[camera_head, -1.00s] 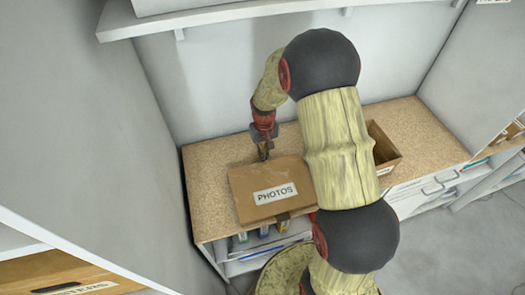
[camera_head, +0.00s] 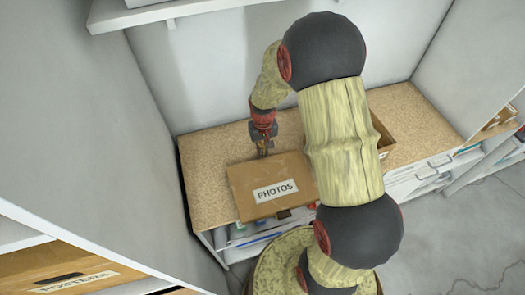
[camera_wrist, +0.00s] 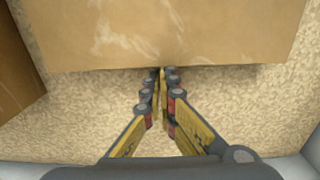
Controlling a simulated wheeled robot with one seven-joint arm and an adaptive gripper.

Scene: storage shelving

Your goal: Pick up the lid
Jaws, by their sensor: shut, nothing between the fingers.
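A brown cardboard piece labelled PHOTOS (camera_head: 270,180), which looks like the lid, lies on the speckled counter with its front side near the counter's front edge. I cannot tell how deep it is. My gripper (camera_head: 264,154) points down at its back edge. In the wrist view the cardboard (camera_wrist: 165,30) fills the top of the picture, and the fingers of my gripper (camera_wrist: 161,76) are together right at its edge, with nothing between them. I cannot tell whether the fingertips touch it.
A cardboard box (camera_head: 384,146) stands on the counter to the right, mostly hidden behind my arm. The counter (camera_head: 205,190) is bare left of the lid. A grey wall stands at the left, a shelf (camera_head: 180,10) hangs above, and a POSTERS box (camera_head: 60,272) sits at lower left.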

